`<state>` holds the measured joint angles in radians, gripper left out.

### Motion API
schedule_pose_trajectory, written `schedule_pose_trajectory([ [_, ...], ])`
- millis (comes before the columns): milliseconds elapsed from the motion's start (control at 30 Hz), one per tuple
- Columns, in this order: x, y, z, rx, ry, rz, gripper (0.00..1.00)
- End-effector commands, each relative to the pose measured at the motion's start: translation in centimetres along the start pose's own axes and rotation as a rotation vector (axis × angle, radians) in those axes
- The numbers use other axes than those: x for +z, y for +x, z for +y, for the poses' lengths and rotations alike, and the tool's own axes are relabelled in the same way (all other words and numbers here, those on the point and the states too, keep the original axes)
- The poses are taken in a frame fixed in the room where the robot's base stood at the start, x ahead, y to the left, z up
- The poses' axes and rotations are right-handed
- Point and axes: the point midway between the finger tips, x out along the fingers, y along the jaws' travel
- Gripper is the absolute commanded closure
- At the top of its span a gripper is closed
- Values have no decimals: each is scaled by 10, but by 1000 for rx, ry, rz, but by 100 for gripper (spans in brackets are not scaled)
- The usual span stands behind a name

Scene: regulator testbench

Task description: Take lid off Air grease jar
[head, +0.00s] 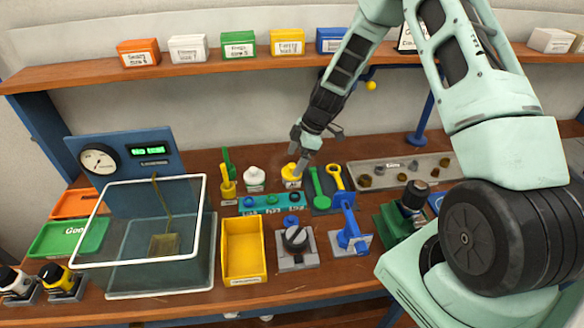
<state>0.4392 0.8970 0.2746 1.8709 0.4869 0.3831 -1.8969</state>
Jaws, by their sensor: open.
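A small jar with a yellow lid (292,170) stands towards the back middle of the bench; its white label (292,184) is too small to read for certain. My gripper (303,148) points down just above the yellow lid and slightly to its right. It is open, with nothing seen between its fingers. Whether the fingertips touch the lid cannot be told. A similar jar with a white lid (254,175) stands to the left.
A yellow cup with a green-handled brush (228,182) stands left of the jars. Green and yellow tools (320,190) lie close on the right. A teal tray (270,203) lies in front. A glass tank (150,240) and a yellow bin (243,250) stand further forward.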

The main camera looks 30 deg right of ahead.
Motion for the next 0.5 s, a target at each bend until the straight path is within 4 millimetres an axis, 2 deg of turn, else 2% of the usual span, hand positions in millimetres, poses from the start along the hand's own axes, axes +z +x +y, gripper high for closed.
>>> schedule_pose_trajectory([
  [267,1,29,0,-1,2,1,17],
  [500,1,34,1,2,-1,0,17],
])
